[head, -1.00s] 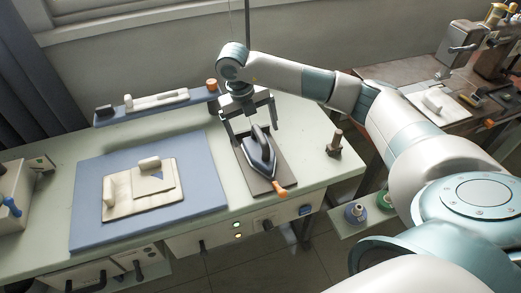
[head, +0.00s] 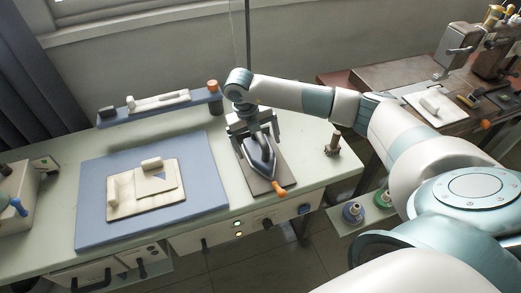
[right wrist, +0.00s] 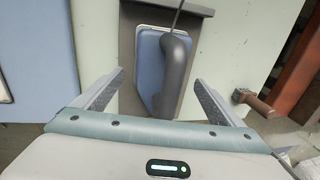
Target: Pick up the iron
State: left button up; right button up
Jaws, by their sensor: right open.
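The iron (head: 262,158) rests on a dark flat plate (head: 283,179) on the pale green table, with its grey handle upward. In the right wrist view the iron's blue-grey body (right wrist: 149,62) and dark curved handle (right wrist: 175,75) lie between the fingers. My right gripper (head: 254,137) is open, low over the far end of the iron. In the right wrist view its fingers (right wrist: 159,78) stand apart on either side of the handle. Contact cannot be made out. My left gripper is not in view.
A blue mat (head: 211,190) with a cream fabric piece (head: 124,203) lies left of the iron. A blue shelf (head: 135,118) stands behind it. A cord rises behind my gripper.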

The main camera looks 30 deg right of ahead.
jog(key=shift+d+f, duration=0.25)
jog(key=shift+f, duration=1)
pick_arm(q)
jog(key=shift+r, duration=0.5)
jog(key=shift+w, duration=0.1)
pick_arm(e)
jog(key=c, duration=1.1)
jog(key=shift+r, duration=0.15)
jog(key=shift+c, duration=1.2)
jog(key=shift+r, duration=0.1)
jog(key=shift+c, duration=0.2)
